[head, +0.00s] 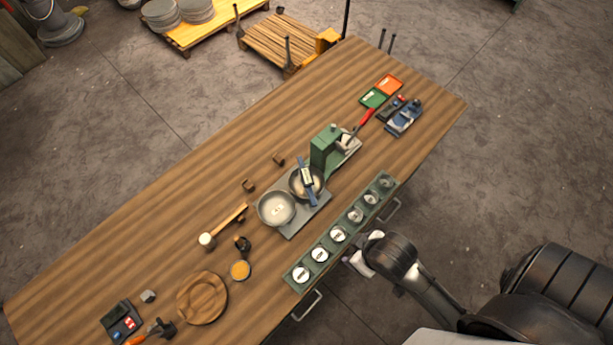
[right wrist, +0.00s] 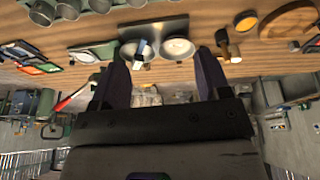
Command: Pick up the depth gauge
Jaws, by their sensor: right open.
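What looks like the depth gauge (head: 307,177), a blue bar with a small pale display, lies across the rim of a grey metal bowl (head: 318,191) near the table's middle. It shows small in the right wrist view (right wrist: 141,48), over the bowl there. My right gripper (head: 354,262) is beside the table's near edge, apart from the gauge, with the long tray between them. In the right wrist view the right gripper (right wrist: 161,60) has its fingers spread with nothing between them. My left gripper is not in view.
A second bowl (head: 276,209) sits beside the first on a grey plate (head: 309,219), next to a green machine (head: 324,148). A long green tray (head: 328,242) of several round cups lines the near edge, with handles (head: 308,306) outside it. A mallet (head: 222,227) lies left.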

